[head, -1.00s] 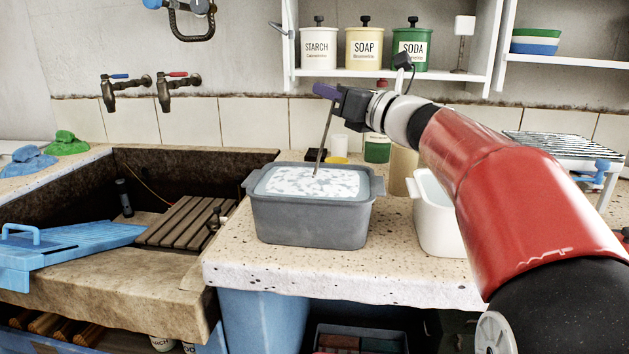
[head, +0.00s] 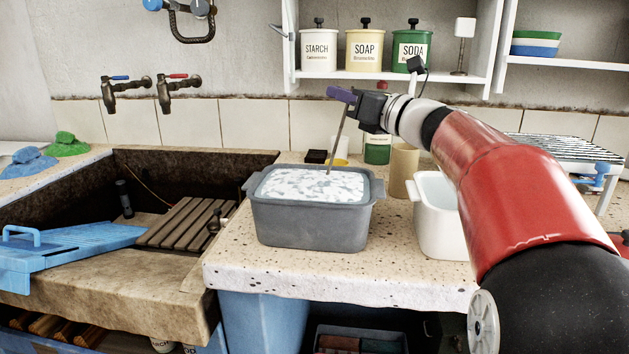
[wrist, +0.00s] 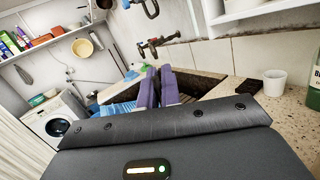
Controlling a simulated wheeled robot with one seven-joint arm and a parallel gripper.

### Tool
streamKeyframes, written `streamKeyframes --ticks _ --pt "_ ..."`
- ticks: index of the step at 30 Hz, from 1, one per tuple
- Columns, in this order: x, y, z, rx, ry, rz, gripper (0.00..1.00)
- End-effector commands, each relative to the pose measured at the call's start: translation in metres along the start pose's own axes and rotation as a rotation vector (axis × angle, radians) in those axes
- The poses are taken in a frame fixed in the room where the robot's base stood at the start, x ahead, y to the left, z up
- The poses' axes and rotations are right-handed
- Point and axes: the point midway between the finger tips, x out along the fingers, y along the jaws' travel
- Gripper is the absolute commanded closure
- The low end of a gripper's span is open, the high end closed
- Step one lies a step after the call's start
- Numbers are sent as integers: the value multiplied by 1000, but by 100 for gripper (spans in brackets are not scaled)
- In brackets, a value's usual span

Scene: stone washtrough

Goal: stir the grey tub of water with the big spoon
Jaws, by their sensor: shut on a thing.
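The grey tub (head: 310,222) stands on the speckled stone counter, filled with water (head: 295,184) that has white, foamy patches. My gripper (head: 345,96) is above the tub's back right part, shut on the upper end of the big spoon (head: 337,140). The spoon's thin handle slants down and left into the water. Its lower end is hidden under the surface. In the wrist view the purple fingers (wrist: 154,88) are close together, and the spoon cannot be made out there.
A white tub (head: 436,222) stands close right of the grey tub, under my arm. A tan cylinder (head: 403,168) and a green container (head: 377,150) stand behind. The stone trough (head: 110,272) with a wooden rack (head: 185,222) lies left. A shelf with canisters hangs above.

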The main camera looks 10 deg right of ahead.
Motion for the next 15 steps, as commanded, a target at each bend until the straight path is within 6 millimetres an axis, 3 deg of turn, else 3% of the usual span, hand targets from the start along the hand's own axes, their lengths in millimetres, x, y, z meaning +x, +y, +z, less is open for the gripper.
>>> streamKeyframes --ticks 6,15 --pt "-13 17 -1 -2 -2 -1 100" --pt "-14 18 0 -2 -2 -1 100"
